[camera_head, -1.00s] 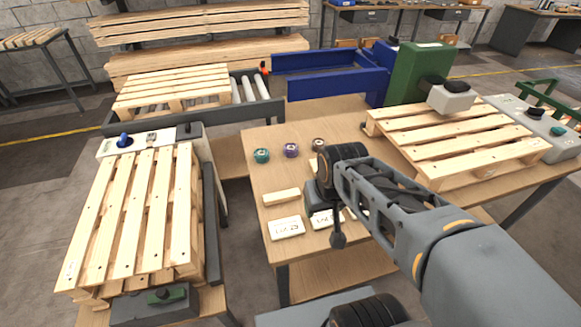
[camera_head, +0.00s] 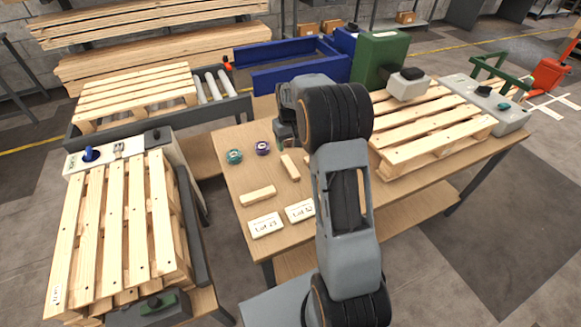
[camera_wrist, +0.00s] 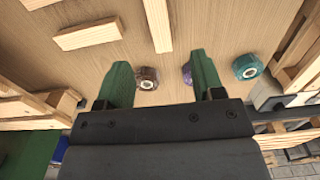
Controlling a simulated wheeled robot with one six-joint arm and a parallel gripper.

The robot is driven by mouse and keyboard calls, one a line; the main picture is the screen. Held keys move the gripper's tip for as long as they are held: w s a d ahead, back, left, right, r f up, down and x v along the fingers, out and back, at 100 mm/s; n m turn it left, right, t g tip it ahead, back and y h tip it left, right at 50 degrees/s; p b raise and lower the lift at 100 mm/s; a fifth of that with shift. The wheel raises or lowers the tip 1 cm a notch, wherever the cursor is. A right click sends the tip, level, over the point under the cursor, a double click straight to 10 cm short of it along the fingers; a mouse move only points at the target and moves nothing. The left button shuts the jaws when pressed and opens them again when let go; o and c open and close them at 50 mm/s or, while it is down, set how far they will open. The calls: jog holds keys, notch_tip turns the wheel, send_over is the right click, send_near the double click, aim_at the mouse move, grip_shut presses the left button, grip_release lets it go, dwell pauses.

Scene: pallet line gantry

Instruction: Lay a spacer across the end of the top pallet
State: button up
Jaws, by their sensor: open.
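My gripper (camera_wrist: 161,66) is open and empty, its two green fingers spread above the wooden table. In the head view my arm hides most of it. Bare wooden strips, likely the spacers, lie on the table: one (camera_head: 258,195) near the left edge and one (camera_head: 290,167) farther back. The wrist view shows a strip (camera_wrist: 157,24) beyond the gap between the fingers and another (camera_wrist: 88,34) to its left. A stack of pallets stands at left, its top pallet (camera_head: 125,215) uncovered. Another pallet (camera_head: 430,130) lies on the table at right.
Tape rolls, teal (camera_head: 235,156), purple (camera_head: 262,148) and brown (camera_wrist: 147,77), sit near the gripper. Two labelled blocks (camera_head: 265,225) (camera_head: 299,211) lie near the table's front. A green machine (camera_head: 378,62) stands behind. A pallet (camera_head: 135,92) rests on the roller conveyor (camera_head: 226,108).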

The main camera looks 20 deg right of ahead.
aim_at(290, 166)
notch_tip(290, 166, down, 11)
jog(key=shift+w+d+f+p, duration=0.1)
jog(key=shift+d+f+p, duration=0.05)
jog(key=shift+p, duration=0.45)
jog(key=c, duration=1.1)
